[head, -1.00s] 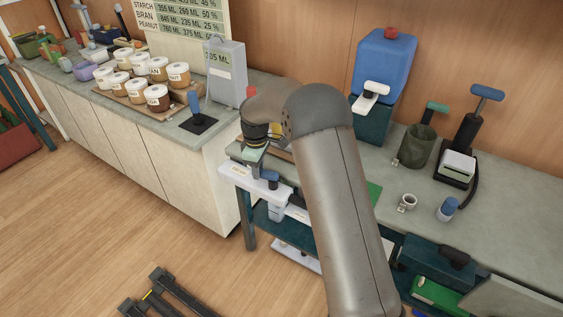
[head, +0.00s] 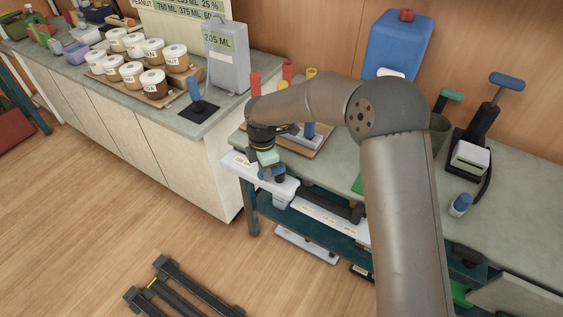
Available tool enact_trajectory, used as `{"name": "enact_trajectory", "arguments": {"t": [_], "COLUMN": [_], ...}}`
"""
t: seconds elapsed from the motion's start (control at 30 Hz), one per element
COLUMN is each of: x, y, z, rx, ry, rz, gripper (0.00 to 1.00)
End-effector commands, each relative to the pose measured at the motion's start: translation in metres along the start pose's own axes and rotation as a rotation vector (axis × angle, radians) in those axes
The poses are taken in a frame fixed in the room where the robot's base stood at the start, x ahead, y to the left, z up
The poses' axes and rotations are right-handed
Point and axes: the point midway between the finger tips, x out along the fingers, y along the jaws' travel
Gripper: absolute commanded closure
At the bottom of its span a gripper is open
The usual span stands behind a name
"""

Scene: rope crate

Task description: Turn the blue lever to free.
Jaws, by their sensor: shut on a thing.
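The blue lever (head: 264,174) is at the white labelled panel (head: 242,162) along the front edge of the bench, in the middle of the head view. Only a small blue part of it shows. My gripper (head: 270,167) points down at it and is shut on it. The fingers hide most of the lever, so its exact angle and any free mark cannot be read.
A second white labelled strip (head: 318,218) runs to the right, with a dark handle (head: 357,211) close by. A wooden board (head: 302,147) with coloured pegs stands behind my gripper. A grey jug (head: 228,60) stands on the left counter.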

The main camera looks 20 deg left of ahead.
Motion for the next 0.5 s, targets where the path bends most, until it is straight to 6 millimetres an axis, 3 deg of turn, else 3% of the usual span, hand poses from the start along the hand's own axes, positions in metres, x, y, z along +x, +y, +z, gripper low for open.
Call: {"name": "enact_trajectory", "arguments": {"t": [0.2, 0.5], "x": [-0.0011, -0.001], "y": [0.0, 0.0], "z": [-0.0112, -0.0118], "rx": [-0.05, -0.053], "ry": [-0.002, -0.002], "rz": [0.002, 0.002], "gripper": [1.0, 1.0]}}
